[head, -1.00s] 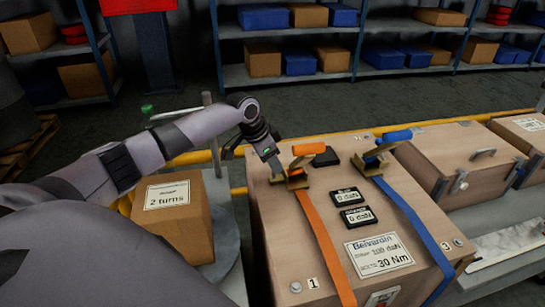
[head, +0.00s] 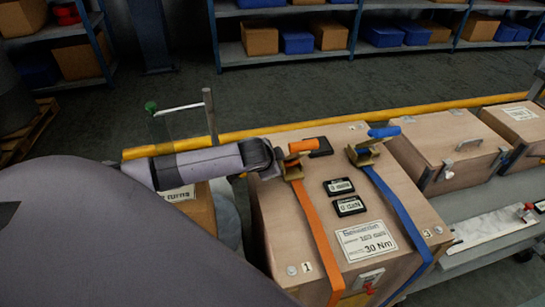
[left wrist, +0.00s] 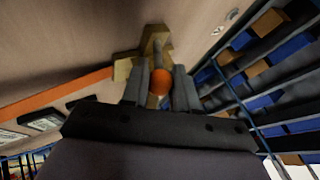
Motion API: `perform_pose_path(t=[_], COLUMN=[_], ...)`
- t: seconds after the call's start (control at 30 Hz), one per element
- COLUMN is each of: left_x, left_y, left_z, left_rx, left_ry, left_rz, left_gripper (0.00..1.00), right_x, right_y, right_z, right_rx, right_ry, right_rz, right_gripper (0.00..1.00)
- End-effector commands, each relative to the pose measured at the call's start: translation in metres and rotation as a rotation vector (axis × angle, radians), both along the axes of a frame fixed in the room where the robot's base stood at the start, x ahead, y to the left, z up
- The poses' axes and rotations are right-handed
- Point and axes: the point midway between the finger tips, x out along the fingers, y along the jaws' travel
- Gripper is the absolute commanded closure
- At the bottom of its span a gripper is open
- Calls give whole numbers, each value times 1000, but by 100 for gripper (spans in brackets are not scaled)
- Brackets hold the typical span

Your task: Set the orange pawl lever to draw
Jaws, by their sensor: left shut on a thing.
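The orange pawl lever (head: 303,146) sits on a brass ratchet (head: 292,170) on top of the wooden crate (head: 285,235), near its left back edge. An orange strap (head: 316,228) runs from the ratchet over the front of the crate. My left gripper reaches in low from the left; its fingers are mostly hidden behind its wrist in the head view. In the left wrist view, the left gripper (left wrist: 161,88) is shut on the orange lever (left wrist: 160,82), whose round end shows between the fingers. The brass ratchet (left wrist: 153,45) lies just beyond. My right gripper is out of view.
A blue lever (head: 384,131) on a second ratchet (head: 362,154) with a blue strap (head: 398,210) stands to the right. Two dark displays (head: 344,196) and a white label (head: 366,239) lie between the straps. A yellow rail (head: 340,119) runs behind the crate.

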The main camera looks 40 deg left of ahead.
Motion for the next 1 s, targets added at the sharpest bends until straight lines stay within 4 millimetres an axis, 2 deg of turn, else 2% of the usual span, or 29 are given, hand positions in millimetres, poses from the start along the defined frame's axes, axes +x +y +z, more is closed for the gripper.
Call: perform_pose_path(t=[0.6,0.63,0.7,1.0], left_x=[-1,-1,-1,-2], left_y=[-3,-3,-3,-2], left_z=[-2,-2,-2,-1], left_rx=[28,28,28,30], left_ry=[-23,-23,-23,-23], left_rz=[-2,-3,-3,-1], left_gripper=[100,68,47,47], right_x=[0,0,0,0], right_y=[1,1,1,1], right_z=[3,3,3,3], right_rx=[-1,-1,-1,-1], right_ry=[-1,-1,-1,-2], right_rz=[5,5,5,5], right_gripper=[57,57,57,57])
